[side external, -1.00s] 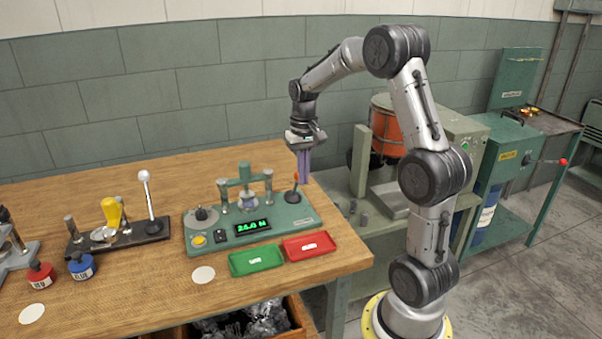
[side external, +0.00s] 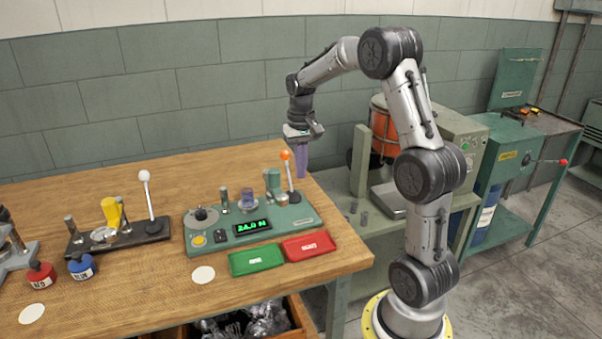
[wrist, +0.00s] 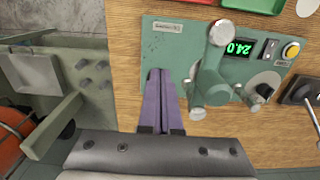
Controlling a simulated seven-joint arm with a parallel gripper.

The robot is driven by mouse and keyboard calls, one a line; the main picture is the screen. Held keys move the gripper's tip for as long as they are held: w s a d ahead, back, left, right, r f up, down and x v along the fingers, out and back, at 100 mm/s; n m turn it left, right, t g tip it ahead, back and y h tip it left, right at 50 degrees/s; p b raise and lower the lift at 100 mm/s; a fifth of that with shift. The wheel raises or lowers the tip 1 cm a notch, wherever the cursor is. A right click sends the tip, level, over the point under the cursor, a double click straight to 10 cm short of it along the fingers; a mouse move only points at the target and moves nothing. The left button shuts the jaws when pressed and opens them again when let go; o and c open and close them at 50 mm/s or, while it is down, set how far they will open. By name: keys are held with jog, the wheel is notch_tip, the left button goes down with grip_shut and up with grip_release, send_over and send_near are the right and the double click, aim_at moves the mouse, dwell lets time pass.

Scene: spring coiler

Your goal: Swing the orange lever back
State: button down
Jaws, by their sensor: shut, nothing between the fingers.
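The orange lever (side external: 289,175) has a round orange knob and a thin shaft. It stands nearly upright at the right end of the green tester base (side external: 205,245) in the side external view. My gripper (side external: 301,176), with purple fingers, points down just to the right of the lever. Its fingers are shut and empty, and they also show in the wrist view (wrist: 160,72). A small gap seems to lie between knob and fingers; contact lower down cannot be told. I cannot make out the lever in the wrist view.
A green post with a swing arm (wrist: 210,75) is close beside my fingers. A purple-topped cup (side external: 247,199) and lit display (side external: 253,226) sit on the base. Green (side external: 256,262) and red (side external: 308,246) trays lie in front. A white-knobbed lever (side external: 148,195) stands left.

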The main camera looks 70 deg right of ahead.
jog(key=shift+s+a+r, duration=0.1)
jog(key=shift+s+a, duration=0.2)
jog(key=shift+a, duration=0.05)
notch_tip(320, 180, up, 7)
jog(key=shift+r, duration=0.2)
dwell(0.5)
